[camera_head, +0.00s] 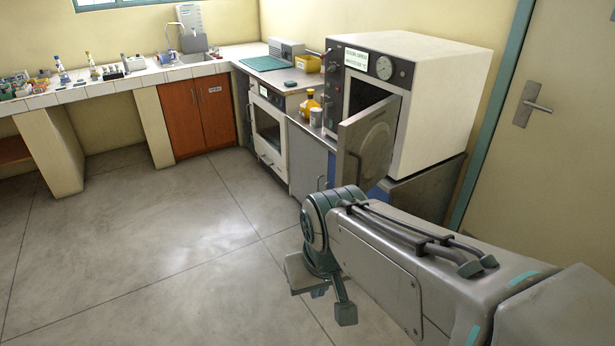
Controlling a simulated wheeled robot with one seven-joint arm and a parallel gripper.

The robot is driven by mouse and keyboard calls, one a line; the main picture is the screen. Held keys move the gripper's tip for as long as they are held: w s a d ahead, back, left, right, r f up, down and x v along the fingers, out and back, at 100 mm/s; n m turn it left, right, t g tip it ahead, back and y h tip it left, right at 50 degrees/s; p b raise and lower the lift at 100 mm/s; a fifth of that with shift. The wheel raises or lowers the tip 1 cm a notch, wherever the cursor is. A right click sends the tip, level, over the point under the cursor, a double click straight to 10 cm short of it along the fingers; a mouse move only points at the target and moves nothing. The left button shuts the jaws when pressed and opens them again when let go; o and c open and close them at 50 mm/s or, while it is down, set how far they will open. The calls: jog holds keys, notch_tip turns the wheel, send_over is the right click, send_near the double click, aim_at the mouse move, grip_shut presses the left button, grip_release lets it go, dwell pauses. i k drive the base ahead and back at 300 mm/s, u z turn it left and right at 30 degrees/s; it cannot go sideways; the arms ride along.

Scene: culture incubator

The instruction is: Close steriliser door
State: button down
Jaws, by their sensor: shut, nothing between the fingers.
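The steriliser (445,110) is a large white box with a dark front panel and a round dial, standing on a low cabinet at the right. Its grey metal door (368,150) is swung open toward the room, and part of the dark chamber shows behind it. My gripper (328,300) hangs at the end of my arm in the lower middle, in front of and below the door and apart from it. Its fingers are small and partly hidden, and nothing is seen held in it.
A bench (150,80) with a sink and small lab items runs along the back wall. Yellow bottles (311,104) and a white oven (268,132) are left of the steriliser. A room door (555,140) is at the right. The floor (150,250) at left is clear.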

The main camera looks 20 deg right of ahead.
aim_at(365, 140)
jog(key=z, duration=0.45)
jog(key=i, duration=0.75)
jog(key=z, duration=0.35)
